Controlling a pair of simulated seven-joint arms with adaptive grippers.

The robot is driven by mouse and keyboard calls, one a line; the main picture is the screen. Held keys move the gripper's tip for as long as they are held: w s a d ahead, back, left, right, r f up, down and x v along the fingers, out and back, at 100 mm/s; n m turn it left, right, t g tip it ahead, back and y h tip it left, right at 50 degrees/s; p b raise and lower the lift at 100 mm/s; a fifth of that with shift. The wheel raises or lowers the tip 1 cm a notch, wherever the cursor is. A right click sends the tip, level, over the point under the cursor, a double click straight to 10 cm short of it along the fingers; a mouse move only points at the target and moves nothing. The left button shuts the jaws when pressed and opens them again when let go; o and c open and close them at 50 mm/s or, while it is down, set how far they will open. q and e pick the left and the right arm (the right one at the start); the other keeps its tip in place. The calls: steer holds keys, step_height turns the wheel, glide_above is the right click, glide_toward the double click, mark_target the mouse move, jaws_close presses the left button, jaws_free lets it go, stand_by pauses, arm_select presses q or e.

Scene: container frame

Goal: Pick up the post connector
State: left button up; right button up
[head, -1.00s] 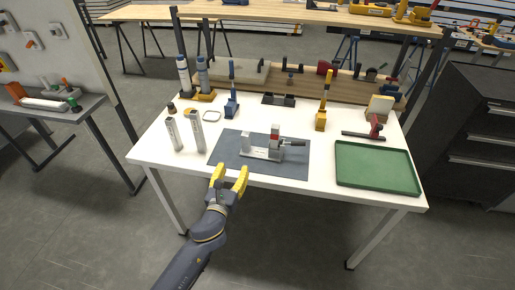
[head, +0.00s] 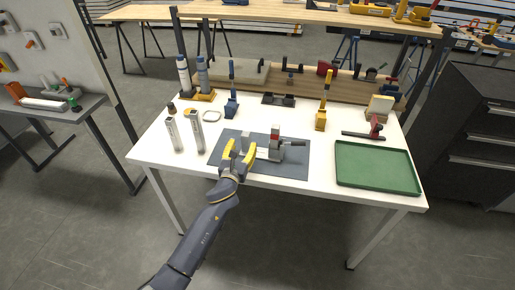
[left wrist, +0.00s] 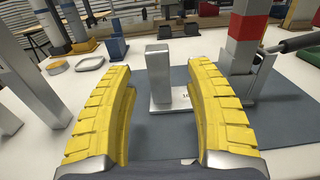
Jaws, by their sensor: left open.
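My left gripper (head: 238,150) is open over the front left of the grey mat (head: 298,171). A metal fixture with two uprights (head: 275,149) stands on the mat. In the left wrist view, its short grey post (left wrist: 158,76) shows between the two yellow fingers, beyond the tips, with gaps on both sides. The taller upright at right has a red block (left wrist: 246,27) and a grey block above it, beside a clamp with a dark handle (left wrist: 301,42). I cannot tell which piece is the post connector. The fingers hold nothing. The right gripper is not in view.
Two upright metal profiles (head: 197,132) stand left of the mat. A green tray (head: 376,184) lies at right. A blue clamp (head: 231,105), a yellow clamp (head: 321,120) and a red clamp (head: 375,128) stand farther back. The white table is clear at front left.

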mark_target(245, 139)
arm_select(q)
steer(key=shift+w+d, duration=0.2)
steer(key=shift+w, duration=1.15)
steer(key=shift+w+d, duration=0.15)
steer(key=shift+w, duration=1.2)
jaws_close()
steer(key=shift+r, duration=0.15)
